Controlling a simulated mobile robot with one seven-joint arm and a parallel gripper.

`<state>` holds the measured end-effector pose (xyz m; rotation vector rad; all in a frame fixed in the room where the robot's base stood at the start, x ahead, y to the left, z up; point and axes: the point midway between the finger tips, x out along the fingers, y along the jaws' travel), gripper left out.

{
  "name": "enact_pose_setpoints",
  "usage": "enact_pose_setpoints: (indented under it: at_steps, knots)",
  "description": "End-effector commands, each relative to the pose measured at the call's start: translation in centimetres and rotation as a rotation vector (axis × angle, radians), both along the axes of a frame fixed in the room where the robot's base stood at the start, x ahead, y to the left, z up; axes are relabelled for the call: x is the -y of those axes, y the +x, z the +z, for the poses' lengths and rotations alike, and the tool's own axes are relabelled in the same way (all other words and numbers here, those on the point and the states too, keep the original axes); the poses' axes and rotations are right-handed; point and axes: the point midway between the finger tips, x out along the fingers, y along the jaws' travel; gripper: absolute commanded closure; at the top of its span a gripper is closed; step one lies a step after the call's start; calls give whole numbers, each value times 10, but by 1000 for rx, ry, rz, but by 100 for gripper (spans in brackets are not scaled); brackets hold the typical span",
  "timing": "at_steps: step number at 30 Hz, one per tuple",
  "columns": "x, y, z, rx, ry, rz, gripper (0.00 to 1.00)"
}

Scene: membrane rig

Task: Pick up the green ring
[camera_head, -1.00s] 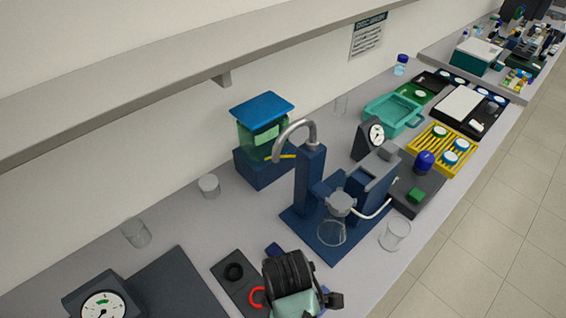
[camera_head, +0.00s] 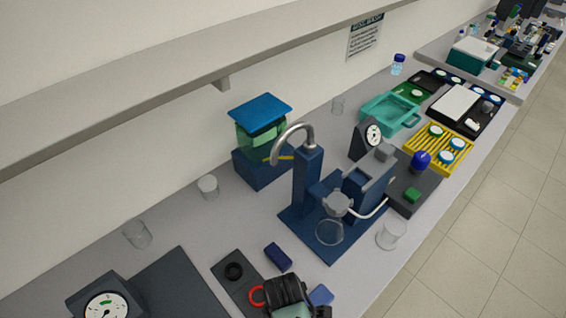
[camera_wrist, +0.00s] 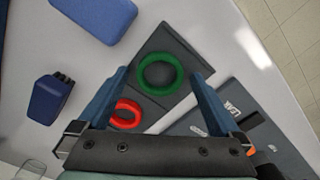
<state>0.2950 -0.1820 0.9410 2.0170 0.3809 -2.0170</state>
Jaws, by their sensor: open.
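The green ring (camera_wrist: 161,92) lies flat on a dark grey board (camera_wrist: 172,42) in the wrist view. It sits between the tips of the two blue fingers of my gripper (camera_wrist: 161,75), as seen from above. The fingers are apart and hold nothing; their height over the ring is hard to judge. A red ring (camera_wrist: 130,101) lies nearer the gripper's base, beside the left finger. The green ring does not show there.
A blue stand (camera_head: 307,180) with a glass vessel rises behind. A gauge (camera_head: 104,302) stands at lower left.

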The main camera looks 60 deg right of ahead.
Motion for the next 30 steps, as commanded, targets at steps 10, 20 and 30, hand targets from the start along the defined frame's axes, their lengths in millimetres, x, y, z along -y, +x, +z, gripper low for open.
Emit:
enact_pose_setpoints:
  at_steps: [10,20,30]
  knots:
    - [0,0,0,0,0,0,50]
    - [0,0,0,0,0,0,80]
    - [1,1,31,4,-3,0,80]
